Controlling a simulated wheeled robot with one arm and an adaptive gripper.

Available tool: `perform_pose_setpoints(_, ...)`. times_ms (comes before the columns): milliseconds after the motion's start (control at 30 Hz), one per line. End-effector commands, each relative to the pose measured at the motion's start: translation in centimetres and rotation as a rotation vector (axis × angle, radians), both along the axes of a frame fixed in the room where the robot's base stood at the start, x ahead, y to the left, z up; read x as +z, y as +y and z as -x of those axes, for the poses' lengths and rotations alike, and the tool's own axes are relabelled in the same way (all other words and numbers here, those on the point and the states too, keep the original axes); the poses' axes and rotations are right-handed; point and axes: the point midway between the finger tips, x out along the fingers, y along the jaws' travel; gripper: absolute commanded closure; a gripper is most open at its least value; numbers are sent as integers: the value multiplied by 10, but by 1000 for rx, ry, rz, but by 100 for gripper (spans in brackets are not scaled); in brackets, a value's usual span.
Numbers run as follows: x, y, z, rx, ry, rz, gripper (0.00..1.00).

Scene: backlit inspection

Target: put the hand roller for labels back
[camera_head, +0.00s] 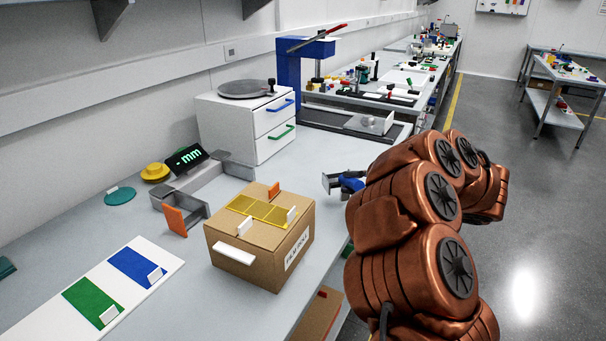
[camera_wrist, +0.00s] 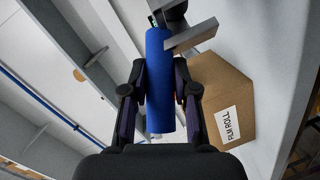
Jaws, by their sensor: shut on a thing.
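The hand roller shows in the wrist view as a blue cylindrical handle (camera_wrist: 158,80) with a grey bracket (camera_wrist: 190,37) and a dark part at its far end. My gripper (camera_wrist: 160,72) is shut on the blue handle, one finger on each side. In the head view the roller (camera_head: 350,184) is held beyond the cardboard box, near the bench's right edge, with its grey bracket to the left. My arm hides most of the gripper there. I cannot tell which spot belongs to the roller.
A cardboard box (camera_head: 232,258) marked FILM ROLL has a yellow grid and upright tabs on top. Left of it are a grey holder with an orange plate (camera_head: 182,219) and a white board (camera_head: 152,297) with green and blue patches. A drawer unit (camera_head: 222,128) stands behind.

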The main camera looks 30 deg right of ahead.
Motion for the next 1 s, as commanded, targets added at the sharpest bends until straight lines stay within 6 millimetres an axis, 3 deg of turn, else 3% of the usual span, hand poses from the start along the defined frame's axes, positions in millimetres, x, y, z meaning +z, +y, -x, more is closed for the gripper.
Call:
perform_pose_setpoints(300,-5,9,-48,10,3,-1,100)
perform_pose_setpoints(700,-10,18,-131,14,-3,-3,100)
perform_pose_setpoints(1000,-16,17,-152,7,1,-3,100)
